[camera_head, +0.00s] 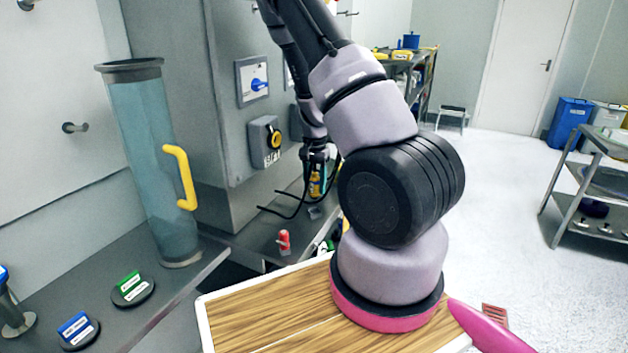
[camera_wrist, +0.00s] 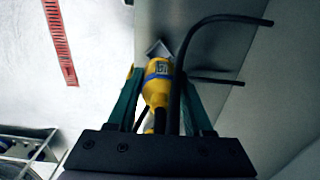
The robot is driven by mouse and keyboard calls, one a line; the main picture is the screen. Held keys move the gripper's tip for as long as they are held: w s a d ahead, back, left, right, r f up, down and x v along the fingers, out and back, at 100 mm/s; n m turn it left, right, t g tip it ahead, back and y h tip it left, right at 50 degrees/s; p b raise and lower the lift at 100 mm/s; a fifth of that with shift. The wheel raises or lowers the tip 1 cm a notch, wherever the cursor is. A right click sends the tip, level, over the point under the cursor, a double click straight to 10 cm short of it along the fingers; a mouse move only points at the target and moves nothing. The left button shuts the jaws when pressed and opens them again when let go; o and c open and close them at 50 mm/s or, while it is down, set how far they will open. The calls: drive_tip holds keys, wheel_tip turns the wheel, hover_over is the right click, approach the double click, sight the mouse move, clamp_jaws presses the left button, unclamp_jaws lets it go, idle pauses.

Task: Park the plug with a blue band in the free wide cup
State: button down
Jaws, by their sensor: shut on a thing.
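My gripper (camera_wrist: 160,82) is shut on a yellow plug (camera_wrist: 156,94) with a blue band (camera_wrist: 158,76). In the wrist view the plug lies between the two green fingers, its grey metal tip pointing away from the gripper. In the head view the plug (camera_head: 316,187) hangs below my gripper (camera_head: 315,172), in front of the grey cabinet and above the steel bench. I cannot make out a free wide cup with certainty in either view. Some small items on the bench beneath the plug are partly hidden by my arm.
Dark bent rods (camera_head: 283,208) stick out beside the plug; they also show in the wrist view (camera_wrist: 178,75). A red item (camera_head: 284,241) stands on the bench. Left are a clear tube (camera_head: 158,150) with a yellow handle and dark discs with green (camera_head: 132,291) and blue (camera_head: 78,331) labels.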

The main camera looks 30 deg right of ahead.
sight(315, 198)
drive_tip(key=shift+f, duration=2.3)
drive_tip(key=shift+f, duration=0.8)
drive_tip(key=shift+c, duration=1.1)
unclamp_jaws()
